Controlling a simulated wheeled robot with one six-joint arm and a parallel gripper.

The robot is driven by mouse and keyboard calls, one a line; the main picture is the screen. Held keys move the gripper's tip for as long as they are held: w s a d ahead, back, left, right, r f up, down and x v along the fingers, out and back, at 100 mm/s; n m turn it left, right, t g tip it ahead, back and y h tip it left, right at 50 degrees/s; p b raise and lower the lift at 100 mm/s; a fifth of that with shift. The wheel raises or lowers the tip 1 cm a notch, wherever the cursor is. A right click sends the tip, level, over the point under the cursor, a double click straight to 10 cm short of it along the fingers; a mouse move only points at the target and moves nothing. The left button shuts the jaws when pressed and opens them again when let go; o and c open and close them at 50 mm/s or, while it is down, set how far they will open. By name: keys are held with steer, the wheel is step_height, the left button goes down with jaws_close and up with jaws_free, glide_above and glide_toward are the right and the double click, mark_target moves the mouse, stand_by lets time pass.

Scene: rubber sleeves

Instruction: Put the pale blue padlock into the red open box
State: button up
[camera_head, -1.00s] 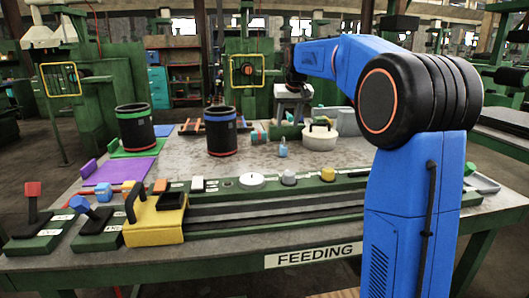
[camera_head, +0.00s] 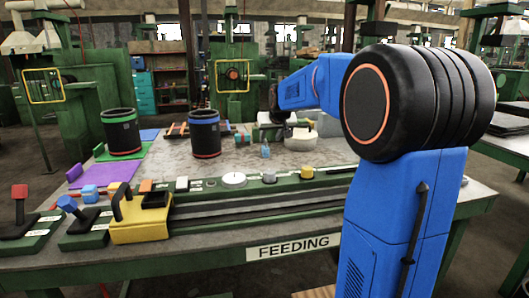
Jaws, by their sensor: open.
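A small pale blue object (camera_head: 265,151), which looks like the padlock, stands upright on the grey tabletop, left of a round white pot. A low orange-red open-looking item (camera_head: 178,130) lies behind the two dark bins; it may be the red box, but it is partly hidden and too small to tell. My blue arm reaches from the right over the back of the table. My gripper (camera_head: 272,116) is at the arm's far end, above and behind the pale blue object and apart from it. It is open; its fingers are small and hard to make out.
Two dark bins, one with a green band (camera_head: 121,133) and one with a blue band (camera_head: 205,135), stand left. The white pot (camera_head: 301,141) is close to the gripper. A green rail with buttons and a yellow block (camera_head: 140,222) lines the front. The middle tabletop is clear.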

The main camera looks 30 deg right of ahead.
mark_target(265, 146)
steer(key=x, duration=1.1)
steer(key=shift+a, duration=0.1)
jaws_close()
